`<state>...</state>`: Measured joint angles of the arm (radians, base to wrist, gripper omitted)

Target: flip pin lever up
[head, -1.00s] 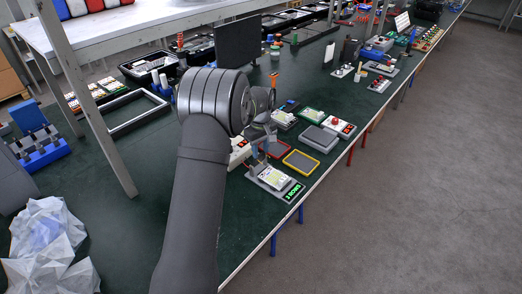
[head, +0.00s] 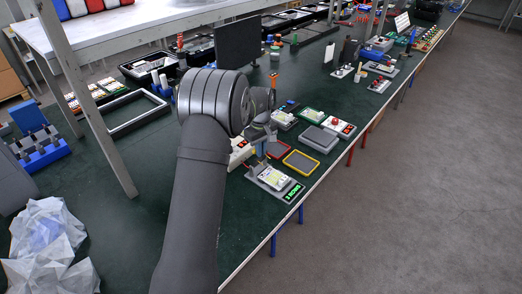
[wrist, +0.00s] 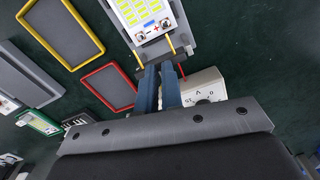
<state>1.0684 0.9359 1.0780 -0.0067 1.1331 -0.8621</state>
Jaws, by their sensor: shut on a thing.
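The floodlight housing with yellow LED rows and plus and minus marks (wrist: 148,14) sits on a grey fixture at the top of the wrist view. In the head view the grey fixture (head: 262,183) lies near the table's front edge, with a small green-lit display (head: 292,192). Two thin yellow rods show at the fixture's near end in the wrist view. My gripper (wrist: 160,70) has blue fingers close together at this end, shut on the pin lever, which is mostly hidden between them. In the head view my gripper (head: 260,151) is partly hidden by my arm.
A red-framed tray (wrist: 111,86) and a yellow-framed tray (wrist: 60,29) lie beside the fixture. A white box with a dial (wrist: 205,86) stands close to the fingers on the right. A grey box with a red button (head: 334,125) stands farther back. Green table shows around the fixture.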

